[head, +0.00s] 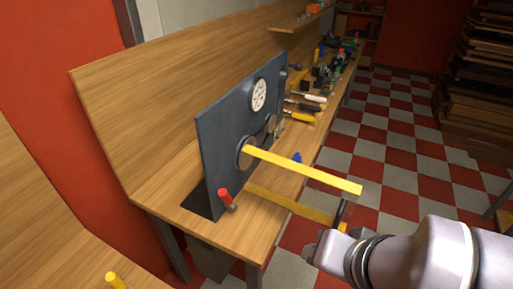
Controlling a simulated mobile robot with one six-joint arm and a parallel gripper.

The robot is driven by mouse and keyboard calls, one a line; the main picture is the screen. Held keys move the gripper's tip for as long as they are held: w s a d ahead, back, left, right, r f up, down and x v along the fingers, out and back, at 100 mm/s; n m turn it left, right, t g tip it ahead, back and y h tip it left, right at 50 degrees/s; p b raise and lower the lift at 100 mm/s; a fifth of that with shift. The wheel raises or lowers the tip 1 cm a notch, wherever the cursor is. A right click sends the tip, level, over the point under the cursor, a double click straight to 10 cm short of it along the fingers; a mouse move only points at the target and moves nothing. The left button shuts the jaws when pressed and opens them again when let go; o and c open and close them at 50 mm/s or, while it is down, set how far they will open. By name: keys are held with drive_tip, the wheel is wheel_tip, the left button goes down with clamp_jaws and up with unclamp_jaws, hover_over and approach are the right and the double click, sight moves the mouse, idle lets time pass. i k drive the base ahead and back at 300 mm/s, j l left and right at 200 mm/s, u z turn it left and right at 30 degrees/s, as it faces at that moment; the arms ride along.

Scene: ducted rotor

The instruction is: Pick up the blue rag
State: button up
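A small blue thing (297,157) shows on the bench just above the upper yellow finger, near the bench's front edge. It is too small to tell whether it is the blue rag, and its lower part seems hidden by the finger. No other clear blue cloth shows. My gripper (247,168) reaches in from the lower right. Its two long yellow fingers are spread apart, with their tips in front of the dark upright panel. Nothing shows held between them.
The dark panel (222,150) with round fittings stands upright on the wooden bench (245,238). A red-handled tool (226,197) is at its near corner. Hammers and several other tools (305,104) lie farther along. The checkered floor (385,135) at right is clear.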

sight(297, 156)
drive_tip(key=i+l, duration=0.2)
drive_tip(key=l, duration=0.15)
drive_tip(key=i+l+u, duration=0.15)
drive_tip(key=l, duration=0.2)
drive_tip(key=i+l, duration=0.2)
drive_tip(key=l, duration=0.15)
drive_tip(key=i+l+u, duration=0.1)
drive_tip(key=l, duration=0.25)
drive_tip(key=i+l, duration=0.25)
drive_tip(key=l, duration=0.15)
drive_tip(key=i+l+u, duration=0.15)
drive_tip(key=i+u, duration=0.15)
drive_tip(key=i, duration=0.75)
